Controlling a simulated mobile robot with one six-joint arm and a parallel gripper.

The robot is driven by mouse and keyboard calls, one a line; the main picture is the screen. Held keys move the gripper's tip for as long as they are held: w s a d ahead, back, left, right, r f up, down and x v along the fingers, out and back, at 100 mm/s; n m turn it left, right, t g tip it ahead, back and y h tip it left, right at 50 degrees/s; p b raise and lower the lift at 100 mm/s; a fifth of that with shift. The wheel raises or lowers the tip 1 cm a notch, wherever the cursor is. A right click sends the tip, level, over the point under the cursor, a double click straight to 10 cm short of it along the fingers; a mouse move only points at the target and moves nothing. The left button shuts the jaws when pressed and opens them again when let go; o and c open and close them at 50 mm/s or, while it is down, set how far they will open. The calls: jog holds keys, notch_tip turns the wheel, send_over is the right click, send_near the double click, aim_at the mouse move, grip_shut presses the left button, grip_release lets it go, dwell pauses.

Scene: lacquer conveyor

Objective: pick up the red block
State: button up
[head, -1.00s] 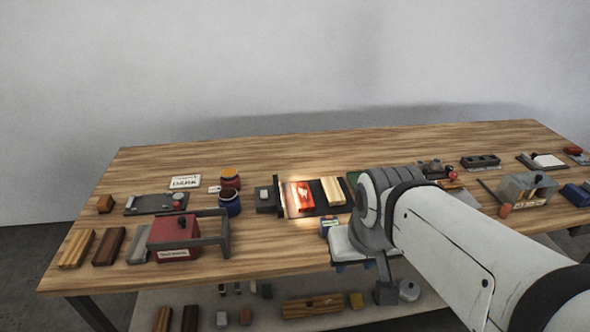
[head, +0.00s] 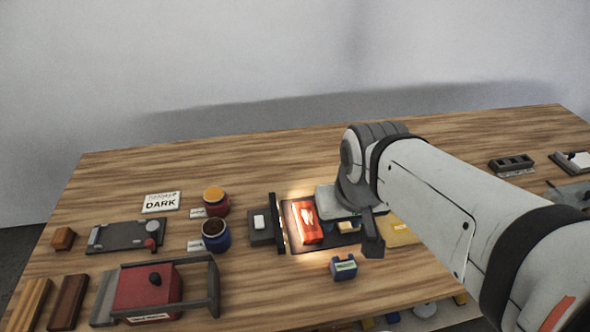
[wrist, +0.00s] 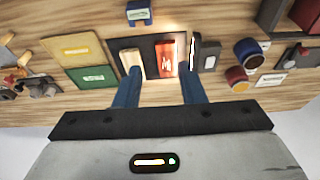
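The red block (head: 307,222) lies on a dark tray (head: 291,206) under a bright glow, with a pale patch on its top. It also shows in the wrist view (wrist: 166,52), beside a pale wooden block (wrist: 132,62) on the same tray. My gripper (wrist: 160,78) is open and empty; its two blue fingers are well apart. In the wrist view the red block appears beyond the fingertips, between them and nearer the right finger.
A dark upright panel (head: 277,224) stands at the tray's left edge. A small blue holder (head: 343,267) stands in front. Red and blue jars (head: 216,236) and a red box with a grey handle (head: 147,292) are to the left.

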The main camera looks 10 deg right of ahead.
aim_at(308, 219)
jog(key=shift+o, duration=0.4)
jog(key=shift+s+a, duration=0.1)
jog(key=shift+s, duration=0.05)
jog(key=shift+o, duration=0.7)
jog(key=shift+w+f+b, duration=0.2)
jog(key=shift+f+b, duration=0.05)
jog(key=shift+b, duration=0.05)
jog(key=o, duration=0.7)
jog(key=shift+t, duration=0.6)
jog(key=w+f+b, duration=0.7)
jog(key=w+f, duration=0.1)
jog(key=f, duration=0.1)
jog(key=w+f+b, duration=0.8)
jog(key=w+f, duration=0.1)
jog(key=shift+w+a+f, duration=0.1)
jog(key=shift+w, duration=0.2)
jog(key=shift+o, duration=0.2)
jog(key=shift+a+b+x, duration=0.2)
jog(key=shift+x, duration=1.7)
jog(key=shift+a+b+x, duration=0.15)
jog(key=shift+b+x, duration=0.05)
jog(key=shift+x, duration=1.7)
